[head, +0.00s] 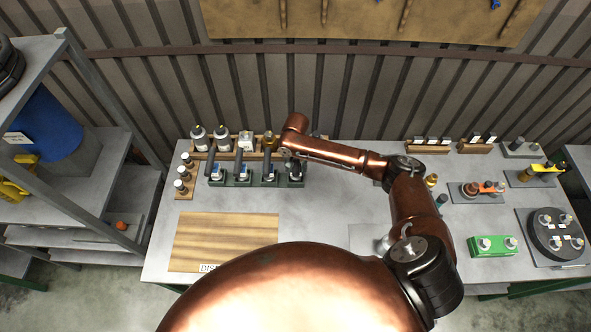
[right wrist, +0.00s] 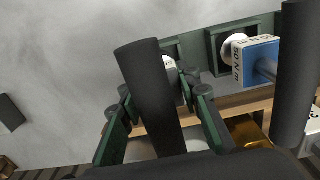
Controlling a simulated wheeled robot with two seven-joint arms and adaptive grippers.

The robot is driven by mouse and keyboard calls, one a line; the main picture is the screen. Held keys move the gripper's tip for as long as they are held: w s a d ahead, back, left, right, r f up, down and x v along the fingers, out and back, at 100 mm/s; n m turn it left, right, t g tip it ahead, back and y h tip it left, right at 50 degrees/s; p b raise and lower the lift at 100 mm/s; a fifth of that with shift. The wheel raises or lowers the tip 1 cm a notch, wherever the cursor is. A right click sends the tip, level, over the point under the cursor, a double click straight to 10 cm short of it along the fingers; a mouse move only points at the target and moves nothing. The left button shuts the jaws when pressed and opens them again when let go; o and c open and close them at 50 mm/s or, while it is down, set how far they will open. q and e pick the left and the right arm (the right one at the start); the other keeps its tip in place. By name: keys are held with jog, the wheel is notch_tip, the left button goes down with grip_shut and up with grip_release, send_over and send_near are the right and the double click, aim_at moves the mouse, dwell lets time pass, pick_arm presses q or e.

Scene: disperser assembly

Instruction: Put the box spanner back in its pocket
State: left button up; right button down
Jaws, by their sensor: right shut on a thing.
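My right gripper (head: 291,160) is at the right end of the green tool rack (head: 243,182) in the head view. In the right wrist view the gripper (right wrist: 157,100) is shut on a thick dark handle, the box spanner (right wrist: 145,75) as far as I can tell. Its lower end is hidden by the fingers. A green pocket (right wrist: 172,48) shows partly behind the handle, with a white part near it. I cannot tell whether the spanner is seated in it or above it. My left gripper is in neither view.
A blue labelled tool (right wrist: 258,58) with a dark handle stands in the neighbouring pocket, close to the gripper. Several bottles (head: 221,137) stand behind the rack. A wooden board (head: 223,240) lies in front. A green box (head: 493,244) is at the right.

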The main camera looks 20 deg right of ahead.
jog(key=shift+f, duration=0.1)
jog(key=c, duration=1.4)
grip_release()
jog(key=shift+f, duration=0.15)
jog(key=shift+c, duration=0.2)
notch_tip(320, 180, up, 12)
jog(key=shift+r+b, duration=0.15)
jog(key=shift+b, duration=0.2)
